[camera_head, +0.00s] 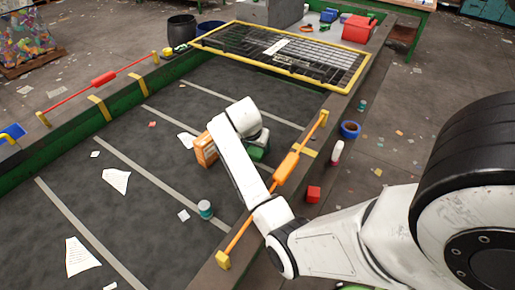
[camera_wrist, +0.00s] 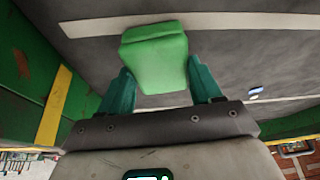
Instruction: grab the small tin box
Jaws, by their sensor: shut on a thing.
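A small green box with rounded edges (camera_wrist: 155,52) is between the two teal fingers of my gripper (camera_wrist: 159,68) in the wrist view. My gripper is shut on it, with a finger at each side. I take it for the small tin box; no marking on it can be read. In the head view a green patch (camera_head: 258,153) shows below my wrist on the dark belt, probably the same box. My arm hides most of the gripper there, and I cannot tell whether the box is clear of the belt.
An orange box (camera_head: 206,150) stands close left of my wrist. A small teal-and-white can (camera_head: 205,209) and paper scraps lie on the belt. An orange-red bar (camera_head: 286,167) crosses near the belt's right edge, by my arm. A yellow-framed grid (camera_head: 281,55) lies at the far end.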

